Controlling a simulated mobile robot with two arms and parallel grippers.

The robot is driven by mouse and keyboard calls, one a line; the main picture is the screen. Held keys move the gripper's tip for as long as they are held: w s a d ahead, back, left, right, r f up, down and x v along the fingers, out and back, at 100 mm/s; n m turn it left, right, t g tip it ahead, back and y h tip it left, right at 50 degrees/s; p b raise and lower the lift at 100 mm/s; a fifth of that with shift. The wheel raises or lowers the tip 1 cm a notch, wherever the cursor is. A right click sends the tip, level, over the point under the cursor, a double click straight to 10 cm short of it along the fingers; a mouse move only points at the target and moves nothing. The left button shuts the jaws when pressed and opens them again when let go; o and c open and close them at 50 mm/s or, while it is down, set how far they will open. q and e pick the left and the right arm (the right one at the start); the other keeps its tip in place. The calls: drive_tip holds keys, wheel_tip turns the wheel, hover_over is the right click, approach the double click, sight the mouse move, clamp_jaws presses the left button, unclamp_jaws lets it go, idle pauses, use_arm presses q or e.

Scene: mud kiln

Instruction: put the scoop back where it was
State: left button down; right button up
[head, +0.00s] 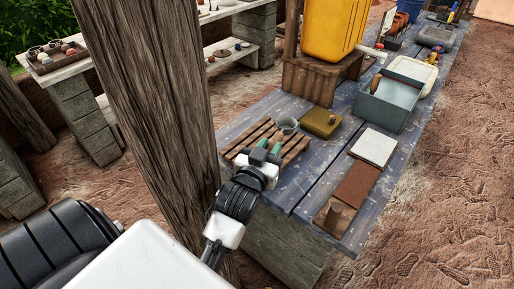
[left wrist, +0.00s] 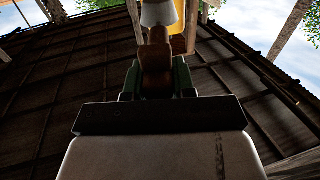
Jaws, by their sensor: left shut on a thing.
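The scoop has a grey metal bowl (head: 287,124) and a brown wooden handle (left wrist: 155,62). My left gripper (head: 272,146), with green fingers, is shut on the scoop's handle. The bowl points away from the gripper, and it shows at the top of the left wrist view (left wrist: 158,13). In the head view the scoop is over the slatted wooden rack (head: 293,154) near the left edge of the blue-grey table (head: 309,178). I cannot tell whether it touches the rack. My right gripper is not in view.
An olive block (head: 320,123) sits just right of the rack. A yellow container (head: 331,28) stands on a wooden stand (head: 310,82) behind. A grey basin (head: 381,115), a white slab (head: 374,147) and a brown board (head: 357,184) are farther right. A thick wooden post (head: 160,110) rises left of my arm.

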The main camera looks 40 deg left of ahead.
use_arm(q)
drive_tip(key=w+a+f+b, duration=0.1)
drive_tip(key=f, duration=0.1)
drive_tip(key=w+a+f+n+y+b, duration=0.1)
drive_tip(key=w+a+f+b, duration=0.1)
drive_tip(key=f, duration=0.1)
drive_tip(key=w+a+f+y+b, duration=0.1)
drive_tip(key=w+a+f, duration=0.1)
drive_tip(key=shift+w+a+f+b, duration=0.15)
drive_tip(key=shift+a+f+b, duration=0.05)
drive_tip(key=shift+f+b, duration=0.15)
wheel_tip(320, 180, down, 4)
drive_tip(key=shift+r, duration=0.15)
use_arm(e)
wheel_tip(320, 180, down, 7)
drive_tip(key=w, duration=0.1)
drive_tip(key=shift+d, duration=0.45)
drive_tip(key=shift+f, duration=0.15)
use_arm(q)
drive_tip(key=c, duration=0.9)
unclamp_jaws()
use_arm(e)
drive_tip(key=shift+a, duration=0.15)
